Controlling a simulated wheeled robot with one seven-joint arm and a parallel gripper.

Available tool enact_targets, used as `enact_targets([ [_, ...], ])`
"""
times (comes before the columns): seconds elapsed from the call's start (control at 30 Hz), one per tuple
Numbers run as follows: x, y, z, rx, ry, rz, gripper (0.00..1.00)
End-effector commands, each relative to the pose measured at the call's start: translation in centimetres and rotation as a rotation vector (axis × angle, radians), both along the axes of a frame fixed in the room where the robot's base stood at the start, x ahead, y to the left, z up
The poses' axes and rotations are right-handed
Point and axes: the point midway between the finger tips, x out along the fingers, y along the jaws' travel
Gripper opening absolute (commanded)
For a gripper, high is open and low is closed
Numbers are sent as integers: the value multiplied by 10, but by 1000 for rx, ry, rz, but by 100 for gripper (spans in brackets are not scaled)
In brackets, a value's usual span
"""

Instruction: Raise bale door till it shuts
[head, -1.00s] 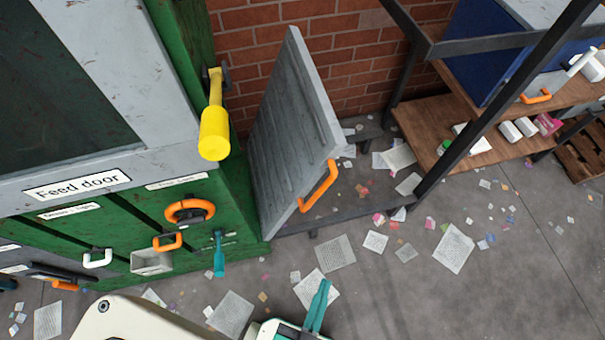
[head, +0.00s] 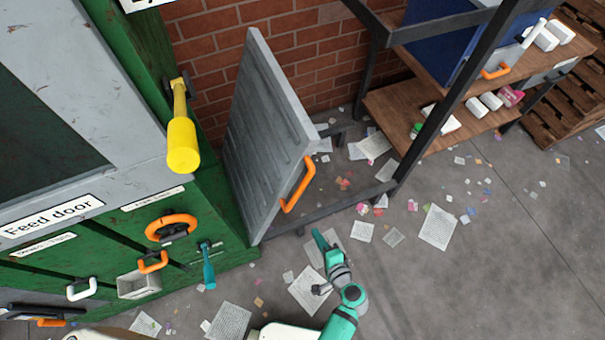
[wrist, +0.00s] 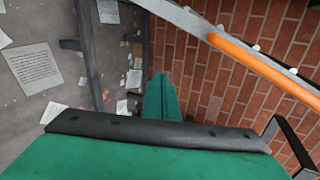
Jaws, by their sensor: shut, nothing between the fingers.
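The bale door is most likely the grey ribbed panel (head: 262,135) with an orange handle (head: 298,186) on its outer edge. In the head view it stands out at an angle beside the green machine, not flush with it. My gripper (head: 318,238) is below and right of the handle, apart from it, with its teal fingers together and empty. In the wrist view my gripper (wrist: 160,92) points forward with its fingers shut. The orange handle also crosses the upper right there (wrist: 262,68), along a grey door edge, clear of the fingers.
The green machine (head: 215,220) carries a yellow lever (head: 182,140), an orange ring handle (head: 172,228) and a teal lever (head: 208,268). A dark metal frame and wooden shelves (head: 460,135) stand at right. Papers and scraps litter the floor; open floor lies at right.

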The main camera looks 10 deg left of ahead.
Motion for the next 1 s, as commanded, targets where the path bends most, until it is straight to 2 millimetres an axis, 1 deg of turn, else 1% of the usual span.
enact_targets([
  [0.03, 23, -2, 12, 85, -22, 10, 0],
  [0.1, 45, -2, 31, 205, -52, 36, 0],
  [0.17, 61, -4, 49, 295, -82, 60, 0],
  [0.2, 70, -7, 62, 348, -105, 75, 0],
  [0.3, 88, -13, 90, 458, -155, 114, 0],
  [0.4, 97, -18, 110, 527, -194, 142, 0],
  [0.5, 102, -21, 120, 562, -215, 158, 0],
  [0.63, 108, -16, 125, 574, -223, 166, 0],
  [0.77, 119, -3, 126, 574, -222, 168, 0],
  [1.0, 149, 30, 130, 572, -221, 167, 0],
])
